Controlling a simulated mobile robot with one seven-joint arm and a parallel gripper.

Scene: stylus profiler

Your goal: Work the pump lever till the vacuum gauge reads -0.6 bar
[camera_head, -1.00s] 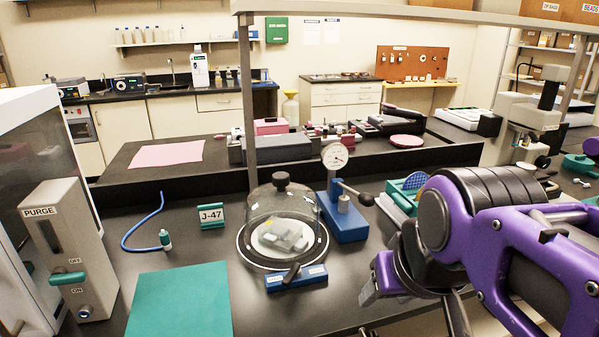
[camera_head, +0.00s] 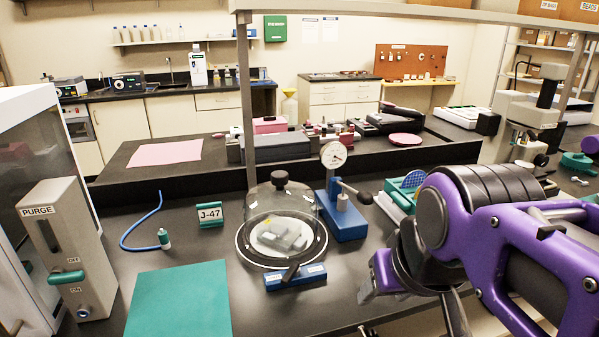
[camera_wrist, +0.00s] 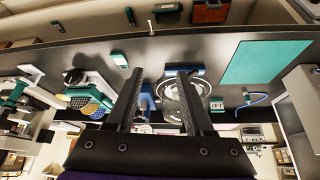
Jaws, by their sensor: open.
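The pump (camera_head: 343,215) is a blue block with a grey cylinder, right of the glass bell jar (camera_head: 280,220). Its lever (camera_head: 355,191) slopes down to the right and ends in a black knob. The round white vacuum gauge (camera_head: 334,155) stands on a post behind it; its reading is too small to tell. The jar covers a pale object on a round base, with a blue valve block (camera_head: 296,277) in front. My gripper (camera_wrist: 160,72) is open and empty in the wrist view, its fingers spread over the bench. They hide part of the pump there, and no contact shows.
A green mat (camera_head: 178,300), a J-47 sign (camera_head: 210,214), a blue hose (camera_head: 142,225) and a purge box (camera_head: 72,245) occupy the left bench. A green rack (camera_head: 400,192) stands right of the pump. An upright post (camera_head: 247,110) rises behind the jar.

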